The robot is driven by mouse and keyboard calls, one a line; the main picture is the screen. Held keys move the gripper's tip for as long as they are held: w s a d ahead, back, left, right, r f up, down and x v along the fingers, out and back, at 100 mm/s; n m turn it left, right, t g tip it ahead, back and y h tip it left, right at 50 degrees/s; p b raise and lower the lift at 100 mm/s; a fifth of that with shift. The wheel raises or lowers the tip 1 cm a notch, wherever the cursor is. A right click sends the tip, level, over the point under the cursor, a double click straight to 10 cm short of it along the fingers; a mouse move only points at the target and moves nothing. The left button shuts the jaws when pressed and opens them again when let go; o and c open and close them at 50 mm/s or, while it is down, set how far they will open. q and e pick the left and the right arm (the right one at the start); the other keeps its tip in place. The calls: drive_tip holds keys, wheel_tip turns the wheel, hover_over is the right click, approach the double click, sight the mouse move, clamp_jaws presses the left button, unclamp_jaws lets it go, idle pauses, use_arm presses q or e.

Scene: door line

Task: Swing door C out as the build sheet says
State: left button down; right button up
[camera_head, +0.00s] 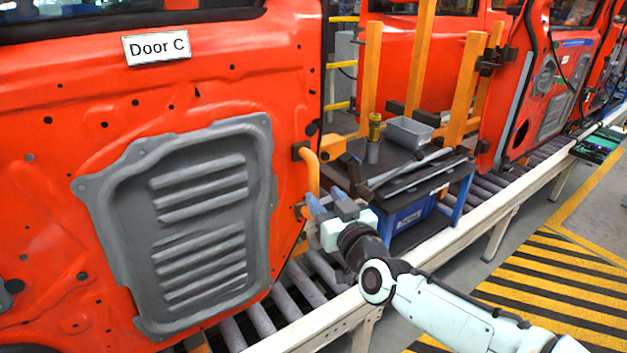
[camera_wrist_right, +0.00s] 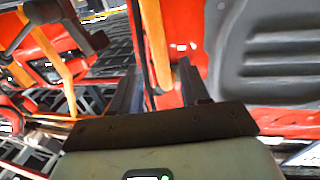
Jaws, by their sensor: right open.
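Door C (camera_head: 90,120) is a large red panel filling the left of the head view. It bears a white "Door C" sign (camera_head: 156,47) and a grey ribbed inner panel (camera_head: 200,215). An orange bar handle (camera_head: 312,172) stands at its right edge. My right gripper (camera_head: 322,200) is at the handle's lower part, its jaws open. In the right wrist view the orange bar (camera_wrist_right: 155,40) runs between the two dark fingers of my right gripper (camera_wrist_right: 158,75), and they are not closed on it. My left gripper is not in view. No build sheet can be made out.
A dark cart (camera_head: 405,175) with a grey bin (camera_head: 408,132), a yellow-topped bottle (camera_head: 374,135) and a blue box stands right of the door. A roller conveyor (camera_head: 300,285) with a pale rail runs below. Yellow-black striped floor (camera_head: 560,275) lies at right. More red doors stand behind.

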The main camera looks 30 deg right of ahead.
sight(316, 187)
drive_tip(key=w, duration=0.4)
drive_tip(key=w+p, duration=0.1)
drive_tip(key=w, duration=0.1)
drive_tip(key=shift+w+d, duration=0.2)
drive_tip(key=shift+d, duration=0.15)
drive_tip(key=shift+c, duration=0.4)
drive_tip(key=shift+s, duration=0.1)
clamp_jaws()
